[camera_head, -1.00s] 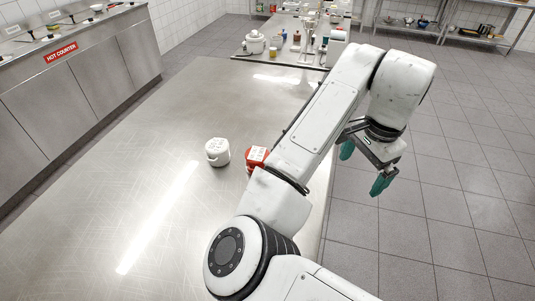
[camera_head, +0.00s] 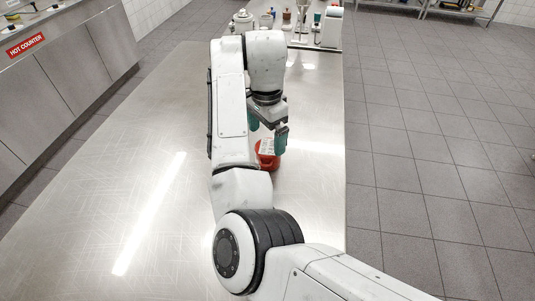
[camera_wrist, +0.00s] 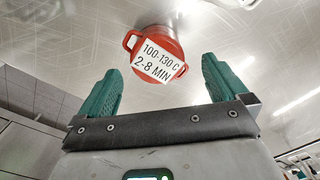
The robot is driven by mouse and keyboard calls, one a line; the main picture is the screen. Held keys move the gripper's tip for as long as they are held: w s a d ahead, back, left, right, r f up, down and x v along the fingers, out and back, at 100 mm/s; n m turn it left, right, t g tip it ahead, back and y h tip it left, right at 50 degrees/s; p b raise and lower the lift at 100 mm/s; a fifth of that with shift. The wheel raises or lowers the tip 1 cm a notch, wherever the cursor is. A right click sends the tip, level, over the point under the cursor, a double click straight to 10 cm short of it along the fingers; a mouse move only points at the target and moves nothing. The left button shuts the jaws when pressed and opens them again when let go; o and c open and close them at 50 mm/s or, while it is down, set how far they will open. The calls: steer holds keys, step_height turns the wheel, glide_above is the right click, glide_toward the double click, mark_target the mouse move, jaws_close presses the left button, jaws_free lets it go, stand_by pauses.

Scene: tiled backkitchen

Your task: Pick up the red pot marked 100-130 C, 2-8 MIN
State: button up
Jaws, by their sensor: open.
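The red pot (camera_head: 267,161) stands on the steel table (camera_head: 120,200). In the wrist view the pot (camera_wrist: 152,36) has a red body with side handles and a white label reading 100-130 C, 2-8 MIN. My gripper (camera_head: 268,143) has green fingers and is above the table close to the pot. In the wrist view my gripper (camera_wrist: 160,85) is open and empty, and the pot shows beyond and between its fingertips. The arm and a finger hide part of the pot in the head view.
The table is bare to the left of my arm. Jars and appliances (camera_head: 300,20) stand on a surface at the far end. A counter marked HOT COUNTER (camera_head: 25,46) runs along the left. Tiled floor (camera_head: 430,190) lies to the right.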

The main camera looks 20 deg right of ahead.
mark_target(268, 146)
steer(key=shift+s+d+f+p, duration=0.1)
steer(key=shift+f+p, duration=0.2)
steer(key=shift+f, duration=1.05)
steer(key=shift+s+f+p, duration=0.1)
steer(key=shift+f+p, duration=0.2)
steer(key=shift+f, duration=1.05)
steer(key=shift+c, duration=0.3)
steer(key=shift+w+r, duration=0.1)
steer(key=c, duration=1.2)
